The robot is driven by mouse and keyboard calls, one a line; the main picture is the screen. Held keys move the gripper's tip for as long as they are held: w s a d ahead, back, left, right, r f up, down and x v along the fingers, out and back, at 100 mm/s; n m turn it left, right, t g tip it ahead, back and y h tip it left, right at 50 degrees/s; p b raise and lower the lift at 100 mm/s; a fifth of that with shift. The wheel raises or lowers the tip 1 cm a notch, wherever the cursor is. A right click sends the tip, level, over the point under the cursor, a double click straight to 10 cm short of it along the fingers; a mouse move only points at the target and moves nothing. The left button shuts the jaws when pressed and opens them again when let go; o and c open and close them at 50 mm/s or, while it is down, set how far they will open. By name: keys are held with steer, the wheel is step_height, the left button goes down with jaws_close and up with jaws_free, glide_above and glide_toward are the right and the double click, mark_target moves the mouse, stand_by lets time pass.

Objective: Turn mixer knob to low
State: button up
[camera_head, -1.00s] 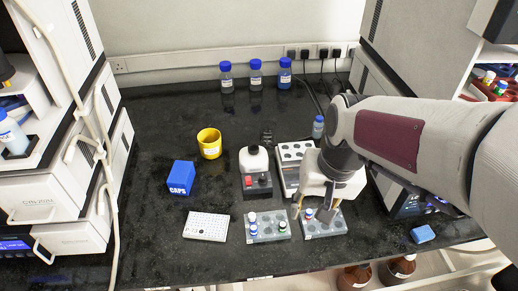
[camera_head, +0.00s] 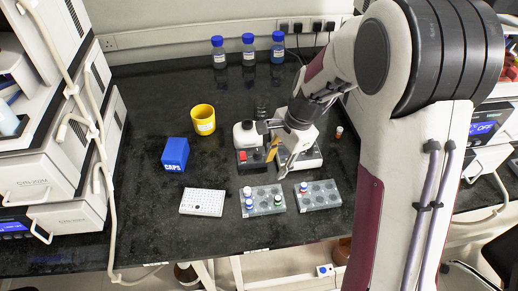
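The mixer (camera_head: 244,138) stands mid-bench, with a white rounded top and a dark base. A red switch (camera_head: 243,157) shows on its front. The knob to the right of the switch is too small and too close to my fingers to read its setting. My gripper (camera_head: 276,168) comes down from the upper right over the mixer's right front side. Its tan finger and grey finger show apart, with nothing visible between them. I cannot tell whether a finger touches the mixer or the knob.
Two grey racks (camera_head: 263,209) (camera_head: 329,200) with vials and a white plate (camera_head: 202,203) lie in front. The blue caps box (camera_head: 175,155) and yellow cup (camera_head: 203,120) stand left. Bottles (camera_head: 248,50) line the back.

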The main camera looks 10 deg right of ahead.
steer(key=w+f+m, duration=0.4)
steer(key=w+m, duration=0.2)
steer(key=m+t, duration=0.2)
steer(key=m, duration=0.6)
glide_toward(258, 151)
steer(key=shift+s+f+y, duration=0.1)
steer(key=shift+f+y, duration=0.2)
steer(key=shift+f, duration=0.2)
steer(key=shift+f, duration=0.15)
steer(key=shift+x, duration=3.8)
steer(key=shift+c, duration=0.4)
jaws_close()
